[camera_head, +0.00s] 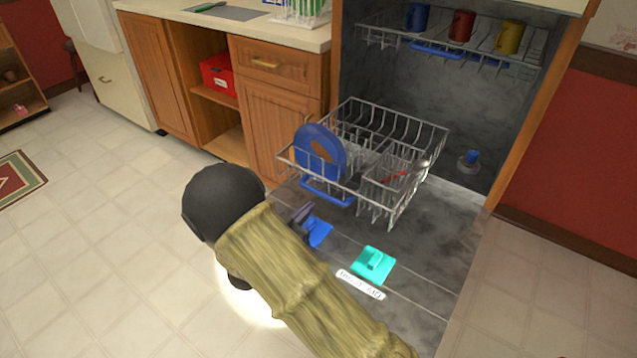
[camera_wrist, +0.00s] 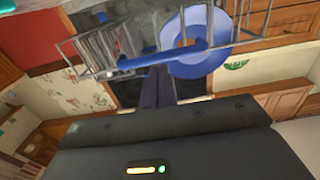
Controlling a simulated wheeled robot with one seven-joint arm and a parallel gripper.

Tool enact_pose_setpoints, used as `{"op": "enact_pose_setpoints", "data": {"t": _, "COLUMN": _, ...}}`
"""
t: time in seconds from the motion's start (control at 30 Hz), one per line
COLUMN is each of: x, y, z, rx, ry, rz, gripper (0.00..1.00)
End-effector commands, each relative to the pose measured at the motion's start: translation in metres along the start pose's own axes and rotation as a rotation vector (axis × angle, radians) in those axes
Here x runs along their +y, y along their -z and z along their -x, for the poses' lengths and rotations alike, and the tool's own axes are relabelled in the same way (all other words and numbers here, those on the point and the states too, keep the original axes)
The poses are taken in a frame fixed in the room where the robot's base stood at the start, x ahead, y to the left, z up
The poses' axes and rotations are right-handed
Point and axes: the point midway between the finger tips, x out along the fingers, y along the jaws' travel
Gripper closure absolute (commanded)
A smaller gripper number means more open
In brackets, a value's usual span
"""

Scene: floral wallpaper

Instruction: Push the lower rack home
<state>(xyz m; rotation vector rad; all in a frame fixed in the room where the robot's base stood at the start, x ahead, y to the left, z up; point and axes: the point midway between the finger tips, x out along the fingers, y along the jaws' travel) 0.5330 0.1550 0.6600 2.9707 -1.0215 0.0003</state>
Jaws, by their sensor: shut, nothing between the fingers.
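The lower rack (camera_head: 364,193) is a grey wire basket pulled out of the dishwasher over its lowered door (camera_head: 418,268). It has a blue handle (camera_head: 327,193) at its front and holds a blue plate (camera_head: 320,152) and a small cutlery basket (camera_head: 391,172). My gripper (camera_head: 310,228) is shut and empty, in front of and below the rack handle. In the wrist view my gripper's dark fingers (camera_wrist: 159,82) point at the blue handle (camera_wrist: 160,56); I cannot tell whether they touch it.
The upper rack (camera_head: 480,48) holds blue, red and yellow cups. A teal detergent flap (camera_head: 373,264) lies on the open door. Wooden cabinets (camera_head: 277,120) stand to the left, with a red box (camera_head: 219,75) on a shelf. The tiled floor (camera_head: 100,250) at left is clear.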

Motion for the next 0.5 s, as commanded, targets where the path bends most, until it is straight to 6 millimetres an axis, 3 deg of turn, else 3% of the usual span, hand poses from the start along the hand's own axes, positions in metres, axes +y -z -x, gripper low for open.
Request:
{"op": "enact_pose_setpoints", "data": {"t": 0.33, "x": 0.000, "y": 0.000, "z": -0.001, "rx": 0.000, "ry": 0.000, "rz": 0.000, "gripper": 1.00}}
{"op": "enact_pose_setpoints", "data": {"t": 0.5, "x": 0.000, "y": 0.000, "z": -0.011, "rx": 0.001, "ry": -0.003, "rz": -0.001, "gripper": 1.00}}
